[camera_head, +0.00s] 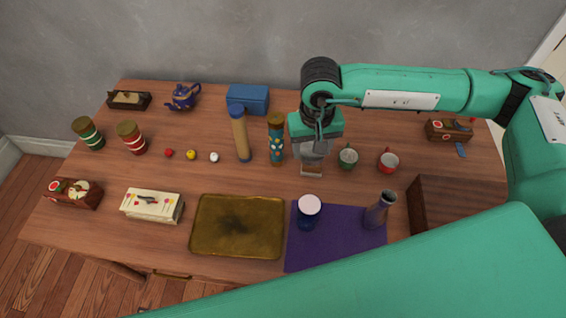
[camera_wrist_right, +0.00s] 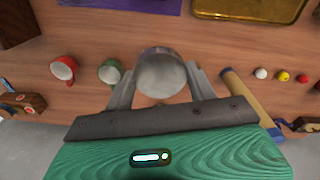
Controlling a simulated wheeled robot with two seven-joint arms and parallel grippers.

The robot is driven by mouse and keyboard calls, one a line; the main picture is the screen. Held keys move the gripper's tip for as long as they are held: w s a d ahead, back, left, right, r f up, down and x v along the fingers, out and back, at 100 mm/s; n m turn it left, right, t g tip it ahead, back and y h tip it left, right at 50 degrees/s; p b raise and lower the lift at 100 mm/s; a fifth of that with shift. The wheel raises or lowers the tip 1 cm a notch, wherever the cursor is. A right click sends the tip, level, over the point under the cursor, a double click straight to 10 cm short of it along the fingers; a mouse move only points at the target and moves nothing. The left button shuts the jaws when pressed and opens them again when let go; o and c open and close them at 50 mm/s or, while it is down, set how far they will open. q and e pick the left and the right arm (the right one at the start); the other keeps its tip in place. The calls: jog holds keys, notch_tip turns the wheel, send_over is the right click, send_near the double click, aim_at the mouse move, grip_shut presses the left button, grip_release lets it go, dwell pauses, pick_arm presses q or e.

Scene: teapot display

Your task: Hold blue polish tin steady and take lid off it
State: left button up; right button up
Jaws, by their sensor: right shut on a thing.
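A dark blue tin (camera_head: 308,214) with a pale, round top stands upright on the purple mat (camera_head: 338,258) at the front. I cannot tell whether the pale top is a lid or the tin's contents. My right gripper (camera_head: 312,169) is behind the mat, apart from the tin, and points down. It is shut on a round grey metal piece (camera_wrist_right: 160,74), which shows between the fingers in the right wrist view. I cannot tell whether this piece is the tin's lid. In the head view the gripper mostly hides it. My left gripper is not in view.
A grey vase (camera_head: 379,210) stands on the mat, right of the tin. A brass tray (camera_head: 238,248) lies to its left. A green mug (camera_head: 348,157), a red mug (camera_head: 388,160) and a patterned tube (camera_head: 276,140) flank the right gripper. My green arm covers the front right.

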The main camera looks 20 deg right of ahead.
jog(key=shift+w+a+r+m, duration=0.3)
jog(key=shift+w+a+m, duration=0.1)
jog(key=shift+w+a, duration=0.15)
jog(key=w+a+r+m, duration=0.1)
jog(key=a+r+m, duration=0.1)
jog(key=m+p, duration=0.2)
jog(key=p, duration=0.2)
send_over(291, 184)
notch_tip(291, 184, down, 14)
jog(key=shift+a+r, duration=0.1)
jog(key=shift+r, duration=0.05)
notch_tip(291, 184, down, 5)
jog(key=shift+f, duration=0.1)
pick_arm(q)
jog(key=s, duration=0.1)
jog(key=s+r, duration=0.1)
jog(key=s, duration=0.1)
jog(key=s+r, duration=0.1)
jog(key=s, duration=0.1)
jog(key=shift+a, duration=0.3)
pick_arm(e)
jog(key=shift+f, duration=0.2)
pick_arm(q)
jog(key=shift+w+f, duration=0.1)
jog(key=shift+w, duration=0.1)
pick_arm(e)
jog(key=o, duration=1.1)
